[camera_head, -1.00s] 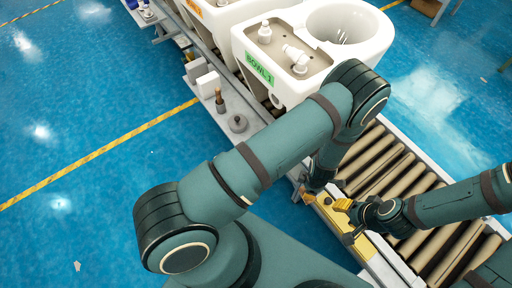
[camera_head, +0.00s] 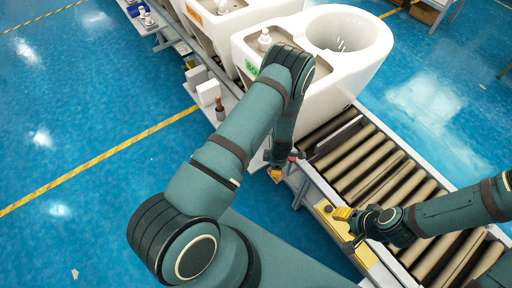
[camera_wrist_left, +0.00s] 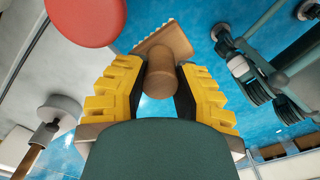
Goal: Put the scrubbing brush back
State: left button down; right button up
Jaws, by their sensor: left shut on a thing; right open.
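The scrubbing brush (camera_wrist_left: 168,42) has a brown wooden handle end and a flat wooden block. In the left wrist view my left gripper (camera_wrist_left: 157,82) is shut on its handle, with a yellow finger on each side. In the head view my left gripper (camera_head: 277,172) hangs at the conveyor's near edge, below the toilet bowl; the brush is too small to make out well there.
White toilet bowls (camera_head: 352,68) stand on the roller conveyor (camera_head: 385,170). A side shelf holds white boxes (camera_head: 208,93) and a brown-handled tool (camera_head: 219,106). In the left wrist view a red disc (camera_wrist_left: 85,18) and a grey disc-ended tool (camera_wrist_left: 52,110) are close by on the left.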

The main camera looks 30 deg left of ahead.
pick_arm(q)
jog(key=w+a+f+b, duration=0.1)
jog(key=a, duration=0.3)
jog(key=w+a+f+b, duration=0.1)
jog(key=w+a, duration=0.1)
jog(key=a, duration=0.2)
jog(key=w+a+f+b, duration=0.1)
jog(key=w+a+b, duration=0.1)
jog(key=a, duration=0.3)
jog(key=shift+w, duration=0.2)
jog(key=shift+f, duration=0.3)
jog(key=shift+r, duration=0.1)
jog(key=c, duration=1.2)
grip_release()
jog(key=shift+f+b, duration=0.25)
jog(key=shift+b, duration=0.1)
jog(key=o, duration=0.4)
jog(key=shift+r, duration=0.1)
